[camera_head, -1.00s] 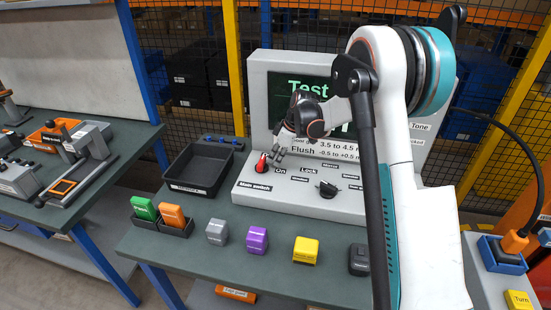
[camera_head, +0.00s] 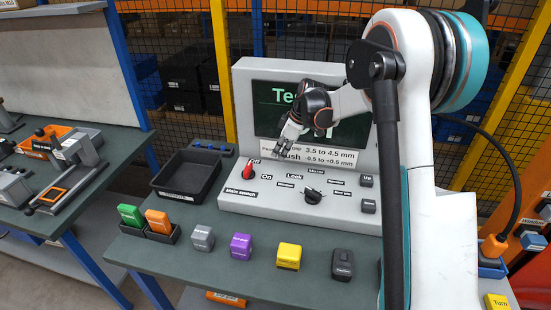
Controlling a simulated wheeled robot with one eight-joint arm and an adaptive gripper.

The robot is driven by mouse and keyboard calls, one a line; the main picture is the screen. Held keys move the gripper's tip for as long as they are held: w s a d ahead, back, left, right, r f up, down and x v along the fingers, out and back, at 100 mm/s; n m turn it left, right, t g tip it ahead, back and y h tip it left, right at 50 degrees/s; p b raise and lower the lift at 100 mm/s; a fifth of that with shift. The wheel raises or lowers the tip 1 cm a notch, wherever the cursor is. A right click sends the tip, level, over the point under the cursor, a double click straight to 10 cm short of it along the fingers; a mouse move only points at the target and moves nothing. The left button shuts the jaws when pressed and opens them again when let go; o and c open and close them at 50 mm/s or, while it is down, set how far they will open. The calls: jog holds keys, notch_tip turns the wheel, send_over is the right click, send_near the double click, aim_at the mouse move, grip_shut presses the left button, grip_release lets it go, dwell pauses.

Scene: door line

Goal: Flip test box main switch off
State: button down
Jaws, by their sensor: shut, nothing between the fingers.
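The grey test box (camera_head: 235,118) stands on the green bench with a sloped control panel at its front. Its red main switch (camera_head: 249,170) is at the panel's left end, above the "Main switch" label. The red lever looks upright, near the "Off" label above it; the "On" label is to its right. Its exact position is too small to be sure of. My gripper (camera_head: 283,148) is shut and empty, above and to the right of the switch, in front of the screen's lower edge. It appears apart from the switch.
A black lock knob (camera_head: 314,195) and small buttons (camera_head: 367,181) are on the same panel. A black tray (camera_head: 188,174) stands to the left. Grey, purple (camera_head: 241,246), yellow (camera_head: 288,256) and black blocks line the bench front. Green and orange blocks sit in a holder.

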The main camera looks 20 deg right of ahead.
jog(key=v, duration=0.3)
jog(key=shift+r+p, duration=0.1)
jog(key=shift+p, duration=0.2)
jog(key=shift+a+r, duration=0.1)
jog(key=s+a+r+m+t+h, duration=0.1)
jog(key=s+a+r+m, duration=0.15)
jog(key=s+r, duration=0.5)
jog(key=s+a+r+m+t+h, duration=0.1)
jog(key=s+a+r+m, duration=0.3)
jog(key=s, duration=0.6)
jog(key=s+f+m+t, duration=0.1)
jog(key=s+m, duration=0.1)
jog(key=s, duration=0.7)
jog(key=s+d+m+t+h, duration=0.1)
jog(key=s+m, duration=0.1)
jog(key=s, duration=0.8)
jog(key=shift+d+f+m+t+h+b, duration=0.25)
jog(key=shift+f+m+t+h+b, duration=0.05)
jog(key=shift+f+m+t, duration=0.1)
